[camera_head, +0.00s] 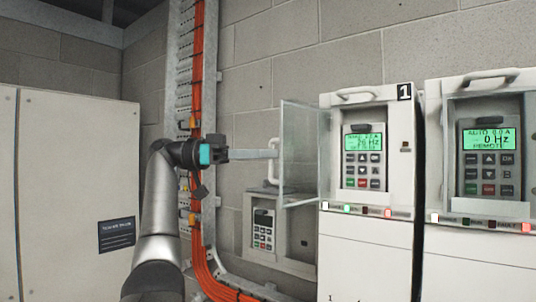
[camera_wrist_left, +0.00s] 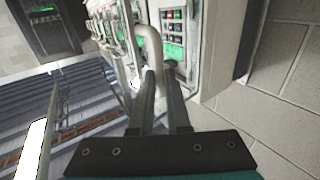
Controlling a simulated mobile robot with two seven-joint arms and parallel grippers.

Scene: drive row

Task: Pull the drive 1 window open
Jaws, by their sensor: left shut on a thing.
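The drive 1 cabinet (camera_head: 368,245) is white, with a "1" label and a lit green display over a keypad. Its clear window (camera_head: 302,135) stands swung out to the left of the cabinet, and the keypad front is uncovered. The window's pale handle (camera_head: 273,172) is at the pane's free edge. My left gripper (camera_head: 272,154) comes in from the left and is shut on this handle. In the left wrist view, the handle (camera_wrist_left: 151,45) shows as a curved bar at the fingertips (camera_wrist_left: 160,82). My right gripper is not in view.
A second drive (camera_head: 488,250) with its own lit display stands close on the right. A keypad box (camera_head: 264,228) sits lower, behind the window. Orange cables (camera_head: 197,70) run down a wall rack behind my arm. A pale cabinet (camera_head: 75,190) stands at the left.

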